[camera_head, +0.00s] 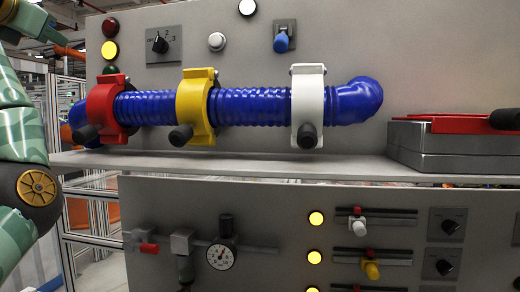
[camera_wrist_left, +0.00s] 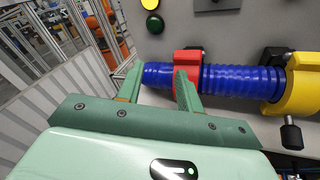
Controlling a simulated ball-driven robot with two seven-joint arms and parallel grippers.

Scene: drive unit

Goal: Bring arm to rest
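My left gripper (camera_wrist_left: 158,70) shows in the left wrist view with its two green fingers apart and nothing held between them. Beyond the fingers lie the end of the ribbed blue hose (camera_wrist_left: 242,80) and the red clamp (camera_wrist_left: 187,57); the right finger overlaps the clamp in the picture, and I cannot tell whether they touch. In the head view my green left arm (camera_head: 22,135) stands at the left edge, beside the red clamp (camera_head: 103,105) and the blue hose (camera_head: 250,106). My right gripper is in neither view.
A yellow clamp (camera_head: 194,105) and a white clamp (camera_head: 306,100) also hold the hose, above a grey shelf (camera_head: 260,165). A grey case (camera_head: 440,148) with a red top sits at the right. Knobs, lamps and a gauge (camera_head: 221,256) fill the panels.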

